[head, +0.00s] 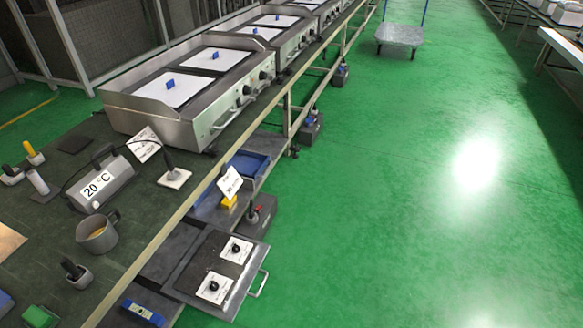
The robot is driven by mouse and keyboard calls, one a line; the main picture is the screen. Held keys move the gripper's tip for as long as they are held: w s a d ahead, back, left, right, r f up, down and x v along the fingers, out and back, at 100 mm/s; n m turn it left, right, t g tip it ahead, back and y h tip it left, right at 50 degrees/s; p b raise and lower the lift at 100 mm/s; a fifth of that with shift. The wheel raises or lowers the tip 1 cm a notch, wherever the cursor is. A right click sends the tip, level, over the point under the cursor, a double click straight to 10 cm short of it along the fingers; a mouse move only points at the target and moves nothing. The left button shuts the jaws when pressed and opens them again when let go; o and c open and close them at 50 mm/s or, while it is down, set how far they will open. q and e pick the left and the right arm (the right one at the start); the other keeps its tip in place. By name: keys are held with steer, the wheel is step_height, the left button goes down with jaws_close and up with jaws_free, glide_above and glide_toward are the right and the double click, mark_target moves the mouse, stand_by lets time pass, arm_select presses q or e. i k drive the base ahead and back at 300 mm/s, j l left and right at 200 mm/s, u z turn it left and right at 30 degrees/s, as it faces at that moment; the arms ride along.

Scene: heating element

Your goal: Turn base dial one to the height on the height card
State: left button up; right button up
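A dark panel (187,283) with a metal handle sits low beside the bench at the bottom centre. It carries two black dials on white scale plates, an upper dial (236,249) and a lower dial (213,286). I cannot tell which is base dial one, and their marks are too small to read. A white card (230,182) with print stands tilted above the panel, by a yellow holder. Another tilted white card (145,145) stands on the bench. I cannot tell which is the height card. Neither of my grippers is in view.
On the bench stand a grey box with a "20 °C" display (98,186), a metal cup (98,236) and a steel hot plate unit (186,91). A blue tray (245,163) lies on the lower shelf.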

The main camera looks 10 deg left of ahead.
mark_target(214, 286)
steer(key=k+u, duration=0.1)
steer(key=u, duration=0.7)
